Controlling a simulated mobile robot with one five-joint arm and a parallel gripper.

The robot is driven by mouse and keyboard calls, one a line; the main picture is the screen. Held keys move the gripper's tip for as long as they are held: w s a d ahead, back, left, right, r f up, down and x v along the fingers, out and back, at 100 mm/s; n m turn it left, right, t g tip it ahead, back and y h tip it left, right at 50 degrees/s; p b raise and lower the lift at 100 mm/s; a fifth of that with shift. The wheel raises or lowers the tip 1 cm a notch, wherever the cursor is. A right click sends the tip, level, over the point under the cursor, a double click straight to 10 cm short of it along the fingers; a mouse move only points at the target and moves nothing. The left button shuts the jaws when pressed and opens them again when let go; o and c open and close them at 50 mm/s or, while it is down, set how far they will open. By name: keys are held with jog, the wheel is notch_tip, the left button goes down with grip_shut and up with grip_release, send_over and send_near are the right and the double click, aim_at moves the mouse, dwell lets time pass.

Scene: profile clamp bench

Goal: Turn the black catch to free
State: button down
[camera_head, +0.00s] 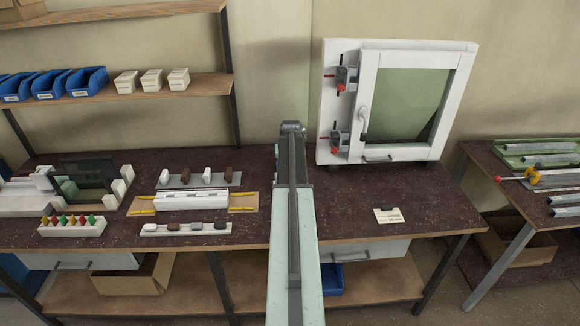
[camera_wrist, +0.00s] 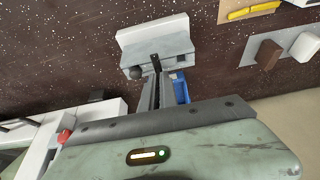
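A white-framed window (camera_head: 368,110) with greenish glass stands upright at the back of the bench. Two grey clamps, an upper one (camera_head: 346,78) and a lower one (camera_head: 339,139), sit on its left side with red and dark parts. The black catch is too small to tell apart there. In the wrist view the frame edge (camera_wrist: 38,148) shows at lower left with a red part (camera_wrist: 65,136). My arm hides the gripper in the head view.
Left of my arm lie a rail with brown and white blocks (camera_head: 193,181), a white profile block (camera_head: 190,201) and a rack of coloured pegs (camera_head: 72,226). A small card (camera_head: 388,215) lies right of my arm, with bare bench around it.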

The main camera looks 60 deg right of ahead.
jog(key=shift+a, duration=0.1)
dwell(0.3)
jog(key=c, duration=1.6)
grip_release()
jog(key=shift+c, duration=0.2)
jog(key=p+v, duration=0.7)
jog(key=shift+r, duration=0.4)
